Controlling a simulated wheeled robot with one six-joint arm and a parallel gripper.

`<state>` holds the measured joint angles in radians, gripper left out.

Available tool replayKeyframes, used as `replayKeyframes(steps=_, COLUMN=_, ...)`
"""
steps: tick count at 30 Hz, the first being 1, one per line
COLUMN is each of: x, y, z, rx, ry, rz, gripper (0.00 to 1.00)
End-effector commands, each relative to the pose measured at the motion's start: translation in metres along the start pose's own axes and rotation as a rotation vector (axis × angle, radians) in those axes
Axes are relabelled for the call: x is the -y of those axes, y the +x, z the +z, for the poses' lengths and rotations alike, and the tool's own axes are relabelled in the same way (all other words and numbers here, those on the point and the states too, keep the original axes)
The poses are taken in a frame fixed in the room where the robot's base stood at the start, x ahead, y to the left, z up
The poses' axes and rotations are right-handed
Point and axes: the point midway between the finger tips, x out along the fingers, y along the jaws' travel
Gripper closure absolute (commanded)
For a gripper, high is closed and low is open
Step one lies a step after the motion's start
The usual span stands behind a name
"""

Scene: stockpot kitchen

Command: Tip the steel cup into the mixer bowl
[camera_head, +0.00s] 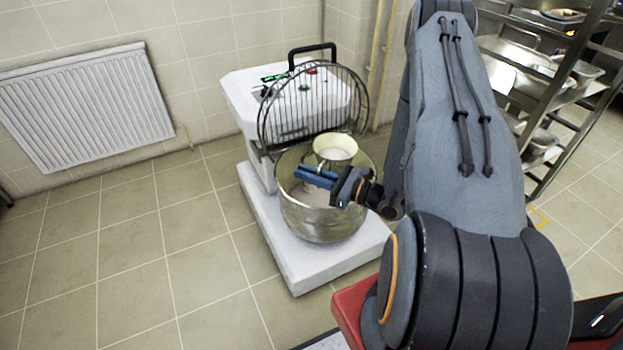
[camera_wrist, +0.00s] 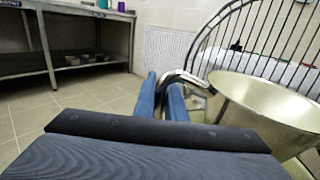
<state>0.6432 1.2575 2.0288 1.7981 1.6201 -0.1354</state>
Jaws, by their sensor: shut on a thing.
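The steel cup (camera_head: 335,147) is over the mixer bowl in the head view, its mouth facing up and a little toward the camera. Its inside looks pale; I cannot tell what it holds. The metal mixer bowl (camera_head: 322,226) stands below, on the white base of the mixer. My gripper (camera_head: 306,176) is over the bowl, its blue fingers shut on the cup's handle. In the wrist view, the fingers (camera_wrist: 165,88) close on the curved handle (camera_wrist: 188,77), and the flared cup (camera_wrist: 265,105) fills the right side. The fingers and wrist hide part of the bowl's rim.
The wire guard (camera_head: 313,105) stands raised behind the bowl, in front of the white mixer body (camera_head: 240,100). A radiator (camera_head: 90,105) hangs on the left wall. A metal rack (camera_head: 560,85) stands at the right. The tiled floor on the left is clear.

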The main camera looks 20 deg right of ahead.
Motion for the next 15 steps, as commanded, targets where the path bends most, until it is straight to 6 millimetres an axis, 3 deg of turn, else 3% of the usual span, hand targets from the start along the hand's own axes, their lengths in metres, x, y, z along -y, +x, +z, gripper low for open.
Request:
replayKeyframes(steps=3, x=0.013, y=-0.011, z=-0.012, rx=-0.011, ry=-0.010, rz=0.029, gripper=1.00)
replayKeyframes(steps=15, x=0.017, y=-0.017, z=-0.013, rx=-0.015, ry=-0.011, rz=0.037, gripper=1.00)
